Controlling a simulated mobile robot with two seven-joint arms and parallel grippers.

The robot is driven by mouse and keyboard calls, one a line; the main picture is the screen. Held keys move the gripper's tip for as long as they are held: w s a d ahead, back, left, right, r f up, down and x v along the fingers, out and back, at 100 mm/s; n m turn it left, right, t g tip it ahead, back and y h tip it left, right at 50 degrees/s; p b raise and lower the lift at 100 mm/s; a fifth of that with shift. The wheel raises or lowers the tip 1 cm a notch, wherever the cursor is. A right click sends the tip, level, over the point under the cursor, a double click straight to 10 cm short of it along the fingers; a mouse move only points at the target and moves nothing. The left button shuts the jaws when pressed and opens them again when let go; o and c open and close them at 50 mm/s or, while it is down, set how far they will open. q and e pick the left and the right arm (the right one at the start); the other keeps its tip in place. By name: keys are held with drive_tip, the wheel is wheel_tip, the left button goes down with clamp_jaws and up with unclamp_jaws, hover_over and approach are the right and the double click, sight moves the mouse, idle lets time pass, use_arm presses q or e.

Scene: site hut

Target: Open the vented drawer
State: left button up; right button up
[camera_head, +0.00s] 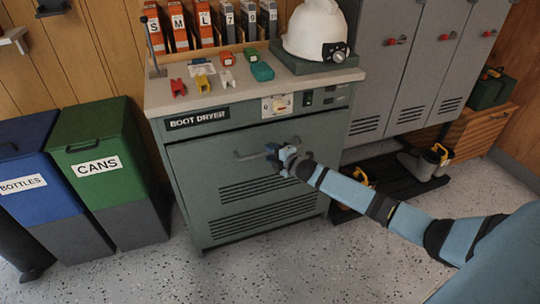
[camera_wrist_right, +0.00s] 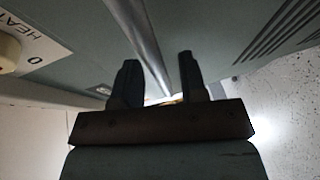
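The vented drawer (camera_head: 210,170) is the grey-green front of the boot dryer, with rows of dark slots. It looks shut, flush with the cabinet. Its bar handle (camera_head: 247,155) runs across the upper part of the front; in the right wrist view the handle (camera_wrist_right: 142,40) is a pale bar running down toward the gap between my fingers. My right gripper (camera_head: 282,153) is at the handle's right end and hides that end. In the wrist view its two fingers (camera_wrist_right: 160,82) are apart, one on each side of the bar, with space showing between. My left gripper is not in view.
The dryer top (camera_head: 205,101) holds small coloured pieces and a white helmet (camera_head: 314,30). Blue (camera_head: 35,185) and green (camera_head: 100,165) bins stand left, lockers (camera_head: 400,60) right. A dark boot rack (camera_head: 395,183) is low at right. The floor (camera_head: 270,265) in front is clear.

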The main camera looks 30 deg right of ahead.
drive_tip(key=shift+w+a, duration=0.1)
drive_tip(key=shift+w, duration=0.4)
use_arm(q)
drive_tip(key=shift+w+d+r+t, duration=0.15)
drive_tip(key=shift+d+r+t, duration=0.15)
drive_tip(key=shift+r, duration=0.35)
use_arm(e)
clamp_jaws()
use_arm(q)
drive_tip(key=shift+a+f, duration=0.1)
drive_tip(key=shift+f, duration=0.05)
